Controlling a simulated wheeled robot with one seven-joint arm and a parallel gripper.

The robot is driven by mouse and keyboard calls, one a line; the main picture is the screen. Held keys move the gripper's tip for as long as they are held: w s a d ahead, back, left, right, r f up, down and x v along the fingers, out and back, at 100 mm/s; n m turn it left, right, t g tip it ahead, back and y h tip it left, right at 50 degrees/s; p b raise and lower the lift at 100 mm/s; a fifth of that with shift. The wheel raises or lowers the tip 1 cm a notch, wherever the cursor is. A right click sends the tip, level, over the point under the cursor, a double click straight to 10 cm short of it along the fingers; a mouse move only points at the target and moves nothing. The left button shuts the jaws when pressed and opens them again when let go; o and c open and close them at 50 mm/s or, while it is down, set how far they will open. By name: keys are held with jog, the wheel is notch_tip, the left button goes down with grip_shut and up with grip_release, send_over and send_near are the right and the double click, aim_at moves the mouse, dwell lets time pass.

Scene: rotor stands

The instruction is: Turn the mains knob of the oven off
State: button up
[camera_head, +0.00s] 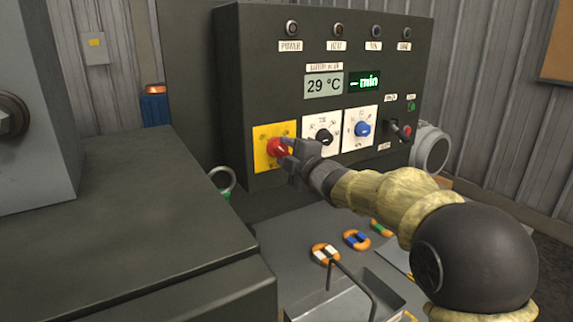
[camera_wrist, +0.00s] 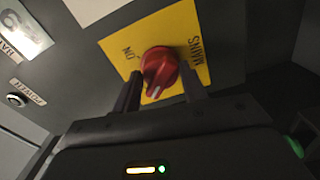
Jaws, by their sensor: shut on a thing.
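The red mains knob (camera_head: 279,147) sits on a yellow plate (camera_head: 262,158) at the lower left of the dark oven control panel (camera_head: 240,90). In the wrist view the knob (camera_wrist: 160,68) lies between the two fingers of my gripper (camera_wrist: 162,76). The yellow plate (camera_wrist: 200,45) reads "MAINS" on the right and "ON" on the upper left there. The knob's white mark points toward the lower left in that view, not at the "ON" word. In the head view my gripper (camera_head: 287,152) reaches in from the right, shut on the knob. The fingers partly hide the knob.
A black knob (camera_head: 323,137) and a blue knob (camera_head: 362,129) stand right of the mains knob, with a lever (camera_head: 400,132) beyond. Displays (camera_head: 324,86) show 29 °C and "-min". Below is a bench with coloured rings (camera_head: 325,253) and a metal tray (camera_head: 340,300).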

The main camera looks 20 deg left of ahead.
jog(key=shift+f+n, duration=0.1)
jog(key=shift+n, duration=0.3)
jog(key=o, duration=1)
jog(key=shift+c, duration=0.2)
jog(key=shift+b, duration=0.3)
jog(key=b+v, duration=0.2)
jog(key=v, duration=1.5)
jog(key=shift+d, duration=0.2)
jog(key=shift+s, duration=0.1)
